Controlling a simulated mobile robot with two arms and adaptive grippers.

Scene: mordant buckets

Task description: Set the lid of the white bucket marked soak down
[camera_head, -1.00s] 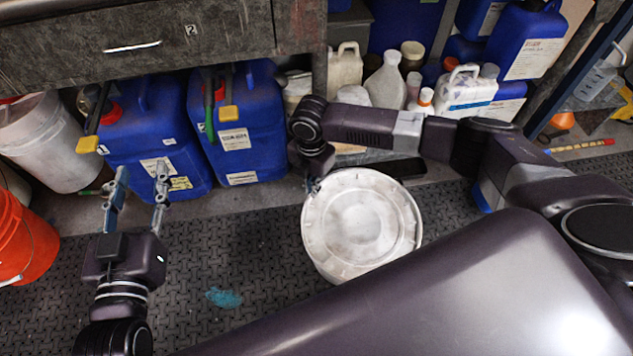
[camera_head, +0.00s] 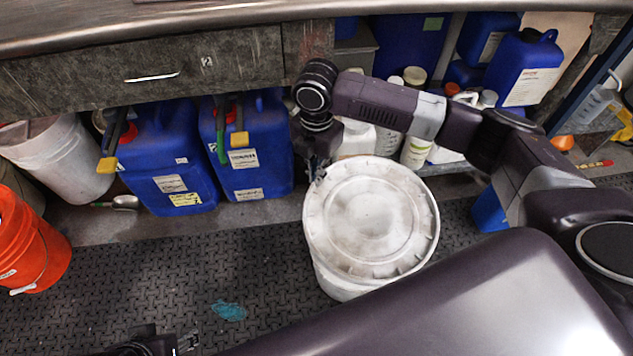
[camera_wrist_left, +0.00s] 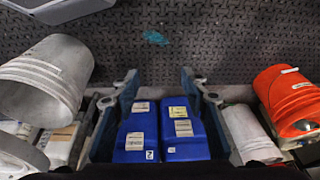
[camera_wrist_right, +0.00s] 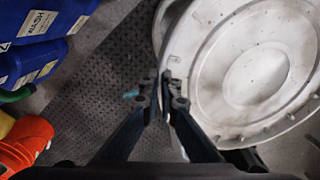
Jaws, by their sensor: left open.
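The white bucket (camera_head: 343,284) stands on the dark floor mat; no soak marking is readable. Its round, stained white lid (camera_head: 372,218) is above it, covering its mouth from my head; I cannot tell how big any gap is. My right gripper (camera_head: 318,172) is at the lid's far left edge. In the right wrist view my right gripper's fingers (camera_wrist_right: 166,85) are close together on the rim of the lid (camera_wrist_right: 255,75). My left gripper (camera_wrist_left: 160,80) is open and empty, with its fingers wide apart; only a bit shows at the head view's bottom edge.
Blue jugs (camera_head: 168,160) stand under the drawer bench (camera_head: 120,75), with an orange bucket (camera_head: 30,245) and another pale bucket (camera_head: 60,155) at the left. Bottles crowd the shelf behind the lid. The mat (camera_head: 190,270) left of the white bucket is clear, with a teal stain.

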